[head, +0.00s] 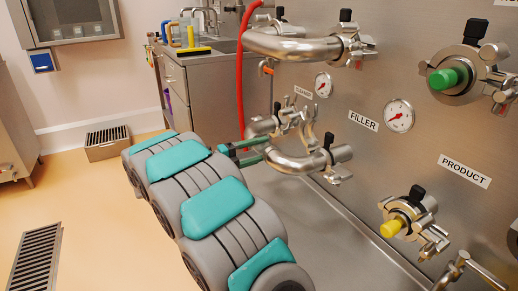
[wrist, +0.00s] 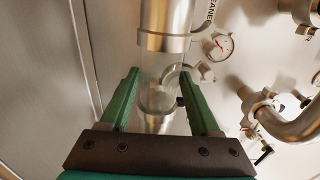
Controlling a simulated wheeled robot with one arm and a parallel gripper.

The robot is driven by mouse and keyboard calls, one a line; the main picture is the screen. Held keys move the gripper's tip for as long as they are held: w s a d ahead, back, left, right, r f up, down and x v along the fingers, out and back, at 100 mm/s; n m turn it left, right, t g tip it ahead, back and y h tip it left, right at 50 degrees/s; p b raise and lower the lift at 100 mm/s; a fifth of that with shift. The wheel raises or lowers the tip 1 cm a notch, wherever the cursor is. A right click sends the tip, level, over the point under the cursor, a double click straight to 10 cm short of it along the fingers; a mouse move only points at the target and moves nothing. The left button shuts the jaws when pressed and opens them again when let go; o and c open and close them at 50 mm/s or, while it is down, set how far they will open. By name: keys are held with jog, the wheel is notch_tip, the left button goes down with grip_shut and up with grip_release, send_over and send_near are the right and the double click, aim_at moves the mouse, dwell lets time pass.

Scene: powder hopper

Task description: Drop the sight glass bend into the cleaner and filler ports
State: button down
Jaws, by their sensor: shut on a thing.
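The sight glass bend (head: 292,163) is a polished steel U-bend with a clear glass section (wrist: 162,75) between metal ends. My gripper (head: 243,150) is shut on it, its green fingers (wrist: 163,92) on either side of the glass. In the head view the bend lies against the panel, its ends near the cleaner port (head: 291,116) and the filler port (head: 342,153). I cannot tell whether the ends are seated. Clamps stand around both ports. My arm hides part of the area in front of the bend.
Another steel bend (head: 290,46) sits above on the panel. A yellow-capped port (head: 394,228) and a green-capped port (head: 448,78) are to the right. Gauges (head: 398,115) stick out near the labels. A red hose (head: 241,75) hangs behind, by a sink cabinet (head: 205,92).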

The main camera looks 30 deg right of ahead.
jog(key=shift+c, duration=0.2)
grip_release()
jog(key=shift+f, duration=0.15)
jog(key=shift+a, duration=0.15)
jog(key=a, duration=0.7)
jog(key=shift+a, duration=0.3)
